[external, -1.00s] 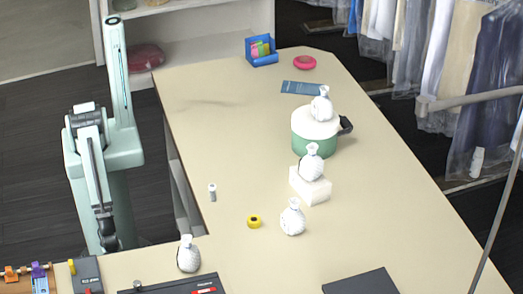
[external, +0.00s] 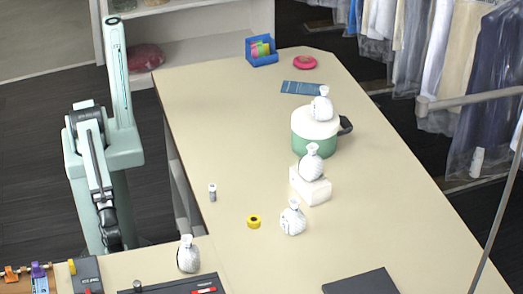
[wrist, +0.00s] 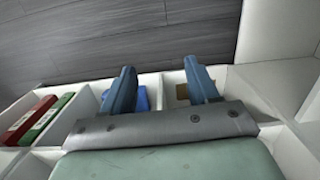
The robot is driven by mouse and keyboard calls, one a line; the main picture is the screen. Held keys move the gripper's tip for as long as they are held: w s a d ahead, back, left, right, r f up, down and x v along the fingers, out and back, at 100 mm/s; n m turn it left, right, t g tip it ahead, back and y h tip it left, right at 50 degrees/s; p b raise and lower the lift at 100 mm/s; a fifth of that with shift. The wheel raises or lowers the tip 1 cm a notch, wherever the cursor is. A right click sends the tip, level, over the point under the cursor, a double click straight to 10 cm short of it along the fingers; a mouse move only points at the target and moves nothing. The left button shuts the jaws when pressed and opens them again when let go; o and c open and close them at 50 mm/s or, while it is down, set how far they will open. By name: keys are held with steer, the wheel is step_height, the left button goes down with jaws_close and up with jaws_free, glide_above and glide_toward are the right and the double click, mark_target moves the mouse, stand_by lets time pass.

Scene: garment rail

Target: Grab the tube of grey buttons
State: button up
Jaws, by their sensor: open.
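A small grey tube with a pale top, which looks like the tube of grey buttons (external: 212,192), stands upright near the left edge of the tan table (external: 240,140). Its contents are too small to make out. My gripper (wrist: 162,82) shows two blue fingers spread apart with nothing between them in the wrist view. In the external view my arm hangs down left of the table, well apart from the tube, and its fingertips cannot be made out. The tube is not in the wrist view.
A yellow tape roll (external: 254,221) lies right of the tube. Several white tied bags, one (external: 293,217) on the table, stand around a green pot (external: 314,140). White shelf compartments (wrist: 75,115) with red and green binders (wrist: 28,118) show in the wrist view.

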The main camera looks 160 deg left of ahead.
steer(key=w+a+r+n+t, duration=0.1)
steer(key=w+a+r, duration=0.2)
steer(key=w+r, duration=0.15)
steer(key=w+a+r+t, duration=0.1)
steer(key=w+a+r, duration=0.2)
steer(key=r, duration=0.3)
steer(key=n+t+y, duration=0.2)
steer(key=n+y, duration=0.1)
steer(key=n, duration=0.4)
glide_toward(211, 185)
steer(key=shift+t, duration=0.3)
steer(key=shift+s+x, duration=0.15)
steer(key=shift+x, duration=2.8)
steer(key=shift+s+x, duration=0.2)
steer(key=shift+x, duration=2.75)
steer(key=shift+f, duration=0.15)
steer(key=shift+c, duration=0.2)
steer(key=c, duration=1)
